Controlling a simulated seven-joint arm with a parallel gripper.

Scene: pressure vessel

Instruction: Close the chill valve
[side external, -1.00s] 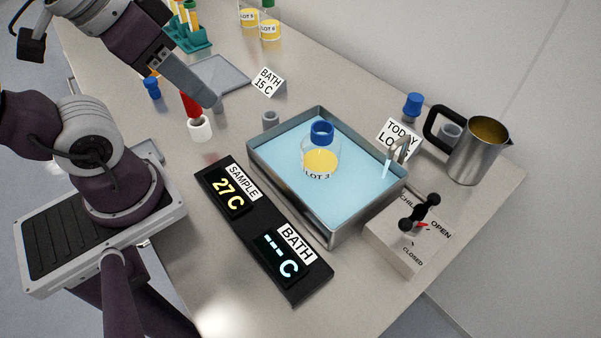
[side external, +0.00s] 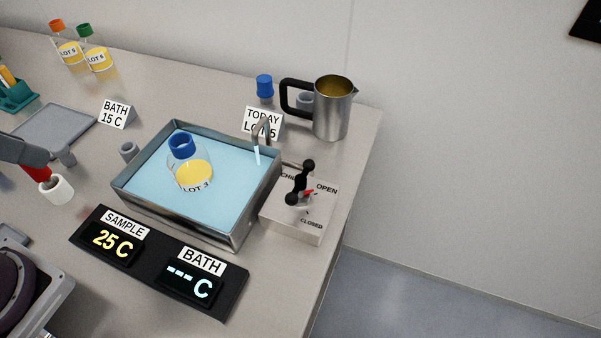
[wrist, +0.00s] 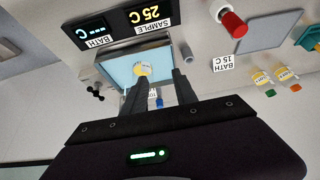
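The chill valve (side external: 299,185) has a black two-knobbed handle on a pale block (side external: 291,222) at the right of the bath. Its red pointer (side external: 308,193) is on the OPEN side of the block. A thin stream falls from the bent spout (side external: 262,130) into the bath. The valve handle also shows small at the left of the wrist view (wrist: 95,91). My gripper (wrist: 160,78) has its two fingers apart with nothing between them. In the side view only part of it shows at the left edge, well away from the valve.
The metal bath (side external: 127,191) holds blue liquid and a blue-capped LOT 3 flask (side external: 188,165). The display panel (side external: 150,262) reads SAMPLE 25 C and BATH dashes. A steel jug (side external: 333,110) stands behind the valve. A white cup (side external: 57,190) with a red item stands left.

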